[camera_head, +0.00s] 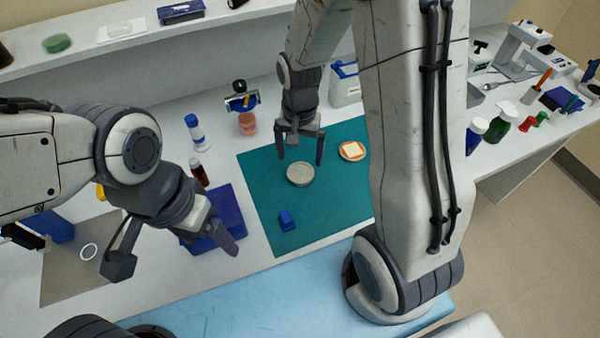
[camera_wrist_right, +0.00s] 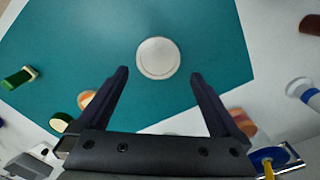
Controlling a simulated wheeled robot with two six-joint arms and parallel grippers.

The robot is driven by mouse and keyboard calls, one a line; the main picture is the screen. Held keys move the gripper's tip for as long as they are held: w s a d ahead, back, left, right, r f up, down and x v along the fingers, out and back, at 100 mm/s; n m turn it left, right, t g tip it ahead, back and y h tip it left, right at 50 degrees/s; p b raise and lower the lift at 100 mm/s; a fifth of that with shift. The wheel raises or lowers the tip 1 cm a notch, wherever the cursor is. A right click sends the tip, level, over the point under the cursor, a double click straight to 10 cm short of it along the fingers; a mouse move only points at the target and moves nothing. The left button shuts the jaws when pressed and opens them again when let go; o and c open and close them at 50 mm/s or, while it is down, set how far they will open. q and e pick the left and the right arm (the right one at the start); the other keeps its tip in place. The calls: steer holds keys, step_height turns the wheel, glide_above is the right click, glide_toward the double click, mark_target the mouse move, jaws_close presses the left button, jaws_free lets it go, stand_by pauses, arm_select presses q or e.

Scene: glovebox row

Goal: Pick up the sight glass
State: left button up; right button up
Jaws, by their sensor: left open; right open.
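The sight glass (camera_head: 299,173) appears to be the round, pale grey disc lying flat on the teal mat. It also shows in the right wrist view (camera_wrist_right: 157,57), whole and unobstructed. My right gripper (camera_head: 300,160) is open and empty, pointing down just behind and above the disc. In the right wrist view its fingertips (camera_wrist_right: 160,74) are spread wider than the disc, which lies centred just beyond them. My left gripper (camera_head: 176,257) is open, with widely spread fingers, at the left near the blue block. I see nothing between its fingers.
A white ring (camera_head: 88,252) lies on a grey mat. My right arm hides some bench.

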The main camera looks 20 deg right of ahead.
mark_target(300, 172)
steer(key=shift+s+f, duration=0.15)
steer(key=shift+f, duration=1.2)
steer(key=shift+s+f, duration=0.15)
steer(key=shift+f, duration=1.2)
steer(key=shift+r, duration=0.1)
jaws_close()
